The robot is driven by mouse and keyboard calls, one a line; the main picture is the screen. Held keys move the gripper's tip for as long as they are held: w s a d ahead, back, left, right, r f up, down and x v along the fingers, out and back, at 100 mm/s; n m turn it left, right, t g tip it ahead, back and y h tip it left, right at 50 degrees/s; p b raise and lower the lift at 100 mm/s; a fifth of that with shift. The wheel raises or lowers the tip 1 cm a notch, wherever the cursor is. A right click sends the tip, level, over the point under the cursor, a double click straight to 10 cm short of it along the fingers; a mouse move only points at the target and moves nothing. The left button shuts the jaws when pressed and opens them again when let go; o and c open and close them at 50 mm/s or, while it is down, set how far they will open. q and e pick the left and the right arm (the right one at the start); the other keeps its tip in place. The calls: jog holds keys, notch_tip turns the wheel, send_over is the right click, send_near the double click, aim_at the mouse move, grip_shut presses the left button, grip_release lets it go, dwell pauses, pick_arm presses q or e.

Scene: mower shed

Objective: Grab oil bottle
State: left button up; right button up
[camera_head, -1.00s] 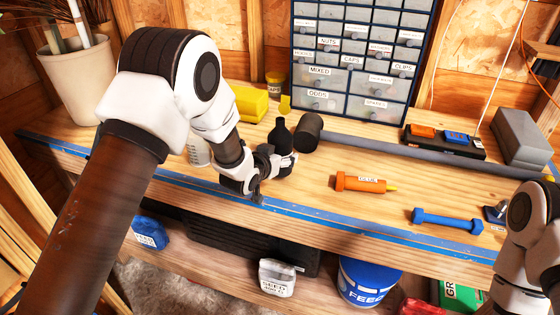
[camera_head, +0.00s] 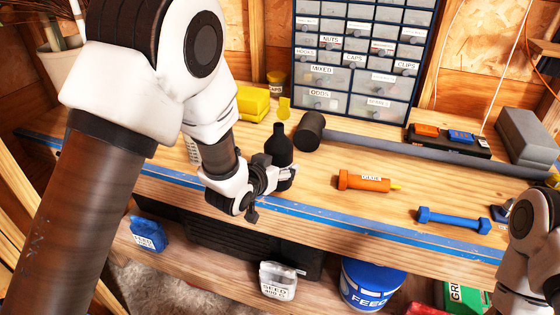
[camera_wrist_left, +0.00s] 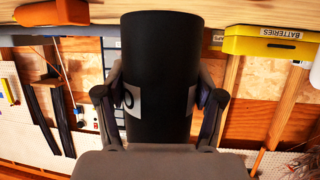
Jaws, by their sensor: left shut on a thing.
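The oil bottle (camera_head: 279,147) is black with a narrow neck and stands roughly upright near the front edge of the bench, left of the middle in the head view. My left gripper (camera_head: 276,180) is shut around its lower body. In the left wrist view, the dark body of the bottle (camera_wrist_left: 162,75) fills the space between both fingers, with a pale label strip partly showing. The fingers and wrist hide the bottle's base in the head view, so I cannot tell whether it touches the bench. Of my right arm only links show at the lower right; its gripper is out of view.
A sledgehammer (camera_head: 400,146) lies right behind the bottle. An orange tube (camera_head: 363,181) and a blue dumbbell-shaped tool (camera_head: 449,220) lie to the right. A drawer cabinet (camera_head: 360,60) stands at the back. A white bottle (camera_head: 193,150) is partly hidden behind my left arm.

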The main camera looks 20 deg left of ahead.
pick_arm(q)
jog(key=s+d+b, duration=0.1)
jog(key=s, duration=0.6)
jog(key=shift+s+d+r+b, duration=0.25)
jog(key=shift+d+r+b, duration=0.05)
jog(key=shift+d+r, duration=0.1)
jog(key=shift+a, duration=0.1)
